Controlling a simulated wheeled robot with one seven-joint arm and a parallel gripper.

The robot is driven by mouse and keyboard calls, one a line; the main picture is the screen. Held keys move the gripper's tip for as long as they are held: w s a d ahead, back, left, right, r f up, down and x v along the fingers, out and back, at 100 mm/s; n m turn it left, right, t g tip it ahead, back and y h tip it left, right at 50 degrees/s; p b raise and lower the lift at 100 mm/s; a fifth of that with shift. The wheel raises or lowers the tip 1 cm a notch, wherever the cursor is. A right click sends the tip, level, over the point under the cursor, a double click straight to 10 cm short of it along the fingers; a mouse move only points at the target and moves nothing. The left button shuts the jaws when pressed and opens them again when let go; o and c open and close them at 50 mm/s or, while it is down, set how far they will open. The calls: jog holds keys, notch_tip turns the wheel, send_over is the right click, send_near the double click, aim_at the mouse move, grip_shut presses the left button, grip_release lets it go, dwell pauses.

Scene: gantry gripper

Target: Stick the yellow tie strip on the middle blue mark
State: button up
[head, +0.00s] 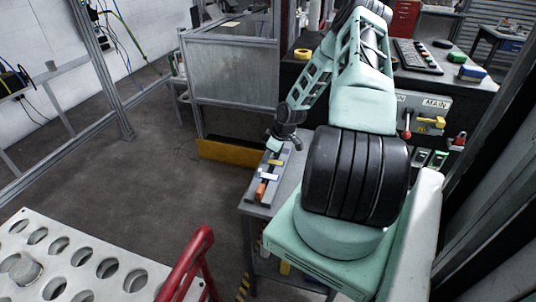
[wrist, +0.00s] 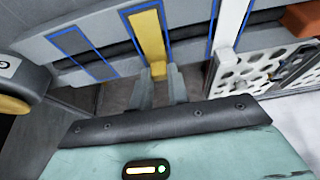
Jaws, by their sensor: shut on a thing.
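My gripper (wrist: 159,74) is shut on the yellow tie strip (wrist: 149,43), holding its near end between the two fingers. The strip extends away over a dark cable on a grey fixture (wrist: 196,52). It lies within the middle blue mark (wrist: 165,31), whose outline shows along its edges; I cannot tell whether it is pressed flat. The left blue mark (wrist: 71,44) is bare. A white strip (wrist: 229,24) lies across the right blue mark (wrist: 212,30). In the head view, my gripper (head: 274,152) is low over the fixture, largely hiding the yellow strip.
An orange block (wrist: 301,19) is at the fixture's right end, beside a perforated light panel (wrist: 250,72). The fixture sits on a small grey table (head: 262,211). A red rail (head: 187,262) stands in front, and a control bench (head: 440,88) is behind right.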

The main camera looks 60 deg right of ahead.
jog(key=o, duration=1.3)
jog(key=shift+r, duration=0.1)
